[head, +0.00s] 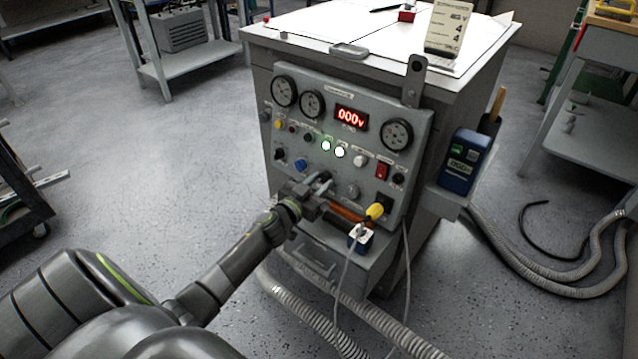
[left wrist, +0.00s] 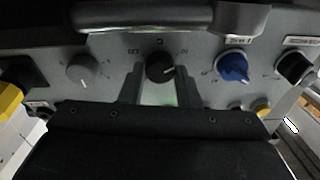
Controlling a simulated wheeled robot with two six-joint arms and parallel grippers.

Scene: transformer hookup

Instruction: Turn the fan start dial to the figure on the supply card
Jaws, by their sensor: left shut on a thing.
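My left gripper (head: 320,184) is at the lower middle of the control panel (head: 335,115). In the left wrist view its two fingers (left wrist: 160,84) are closed on a black dial (left wrist: 160,68) with a white pointer mark. Its label is too small to read, and the dial is hidden behind the gripper in the head view. The supply card (head: 448,28) stands upright on the cabinet top, with large figures that look like 4 and small print I cannot read. My right gripper is not in view.
A blue dial (left wrist: 232,66) and a grey dial (left wrist: 82,72) flank the held dial. The panel has gauges, a red display (head: 350,117) reading 000 and two lit lamps (head: 333,148).

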